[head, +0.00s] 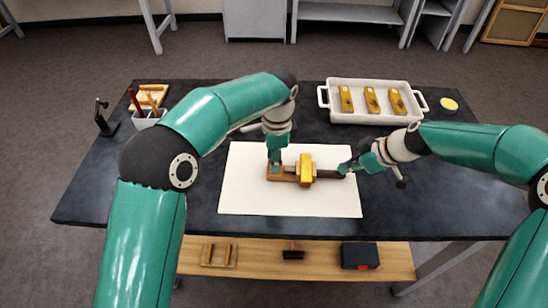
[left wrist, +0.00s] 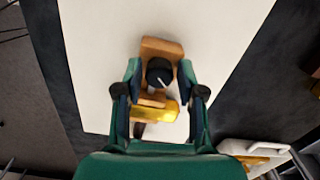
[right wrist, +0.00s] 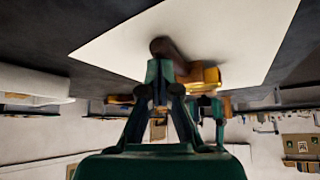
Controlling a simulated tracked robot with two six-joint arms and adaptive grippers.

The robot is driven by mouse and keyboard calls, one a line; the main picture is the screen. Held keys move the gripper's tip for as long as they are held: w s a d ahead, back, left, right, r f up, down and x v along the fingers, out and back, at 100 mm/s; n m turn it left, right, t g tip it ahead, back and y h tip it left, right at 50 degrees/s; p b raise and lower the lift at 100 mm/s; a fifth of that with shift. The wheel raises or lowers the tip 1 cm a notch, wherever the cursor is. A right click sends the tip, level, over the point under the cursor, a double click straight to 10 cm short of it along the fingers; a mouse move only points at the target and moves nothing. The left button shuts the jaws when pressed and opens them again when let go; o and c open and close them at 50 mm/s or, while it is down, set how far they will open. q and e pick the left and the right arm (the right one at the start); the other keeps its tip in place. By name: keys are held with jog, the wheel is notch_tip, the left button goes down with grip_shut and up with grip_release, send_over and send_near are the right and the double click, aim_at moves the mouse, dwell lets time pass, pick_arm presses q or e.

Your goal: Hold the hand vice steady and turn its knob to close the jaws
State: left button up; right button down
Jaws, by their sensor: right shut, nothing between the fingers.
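The hand vice lies on a white sheet (head: 240,195). It has an orange-brown wooden block (left wrist: 162,45) at one end and a dark handle (head: 328,174) at the other, also seen in the right wrist view (right wrist: 161,46). A gold piece (head: 306,168) sits across its middle. The black knob (left wrist: 160,72) with a pale mark stands on the block. My left gripper (head: 274,163) points down with its fingers on both sides of the knob, seemingly with small gaps. My right gripper (head: 345,170) is shut and empty at the handle's end; whether it touches the handle is unclear.
A white tray (head: 345,118) with three gold pieces stands at the back right, beside a yellow disc (head: 449,104). A pot of tools (head: 149,119) and a dark stand (head: 104,120) are at the left. The front of the dark table (head: 400,215) is clear.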

pick_arm(q)
jog(key=shift+o, duration=0.8)
pick_arm(e)
jog(key=shift+s+f, duration=0.15)
jog(key=shift+f, duration=0.05)
pick_arm(q)
notch_tip(320, 180, up, 12)
jog(key=shift+d, duration=0.25)
jog(key=shift+f, duration=0.1)
pick_arm(e)
jog(key=shift+r, duration=0.85)
jog(key=shift+w+r, duration=0.2)
jog(key=shift+r, duration=2.15)
